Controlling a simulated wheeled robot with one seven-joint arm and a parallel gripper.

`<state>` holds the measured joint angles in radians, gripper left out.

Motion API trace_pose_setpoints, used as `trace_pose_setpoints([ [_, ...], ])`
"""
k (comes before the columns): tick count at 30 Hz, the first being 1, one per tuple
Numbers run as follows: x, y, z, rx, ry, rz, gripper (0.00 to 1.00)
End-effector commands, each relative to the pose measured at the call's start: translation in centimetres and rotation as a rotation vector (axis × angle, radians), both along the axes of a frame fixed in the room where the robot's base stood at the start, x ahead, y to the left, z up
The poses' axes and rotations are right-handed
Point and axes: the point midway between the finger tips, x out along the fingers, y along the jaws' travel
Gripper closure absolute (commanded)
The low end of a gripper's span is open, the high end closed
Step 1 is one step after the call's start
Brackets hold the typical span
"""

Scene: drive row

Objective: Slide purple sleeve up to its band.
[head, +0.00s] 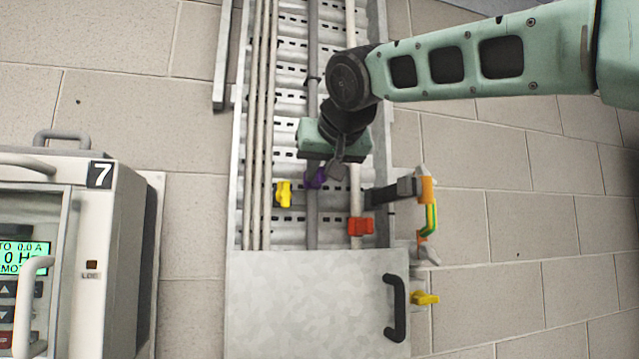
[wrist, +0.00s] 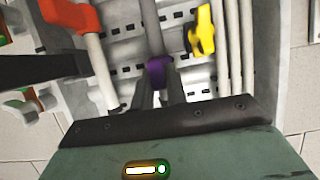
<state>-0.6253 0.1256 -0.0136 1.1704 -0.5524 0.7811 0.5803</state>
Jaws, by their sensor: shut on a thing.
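The purple sleeve (head: 314,179) sits around a grey upright pipe (head: 312,228) in the metal cable tray. In the wrist view the purple sleeve (wrist: 158,68) lies between the tips of my gripper (wrist: 160,88). My gripper (head: 325,176) is shut on the sleeve, its fingers pointing at the tray from above in the head view. A thin dark band (head: 312,80) shows higher on what looks like the same pipe, clearly apart from the sleeve.
A yellow piece (head: 283,193) sits left of the sleeve, and a red one (head: 361,226) to the right on a cream pipe. A dark bracket (head: 395,191) juts out at right. A metal cover (head: 310,305) with a black handle closes the tray below. A cabinet (head: 110,250) stands left.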

Motion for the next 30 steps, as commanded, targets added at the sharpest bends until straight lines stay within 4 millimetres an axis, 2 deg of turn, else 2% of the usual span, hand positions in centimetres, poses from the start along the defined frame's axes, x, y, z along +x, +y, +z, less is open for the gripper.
trace_pose_setpoints([
  [1,0.0,0.0,1.7,0.002,-0.002,-0.001,1.0],
  [4,0.0,0.0,2.8,0.002,-0.003,0.0,1.0],
  [17,-0.1,-0.1,3.6,0.004,-0.011,0.001,1.0],
  [18,-0.1,-0.1,3.6,0.004,-0.011,0.001,0.74],
  [19,-0.1,-0.1,3.6,0.004,-0.011,0.001,0.66],
  [20,-0.1,-0.1,3.5,0.004,-0.01,0.001,0.64],
  [30,-0.4,-0.1,3.3,0.002,-0.005,0.001,0.64],
])
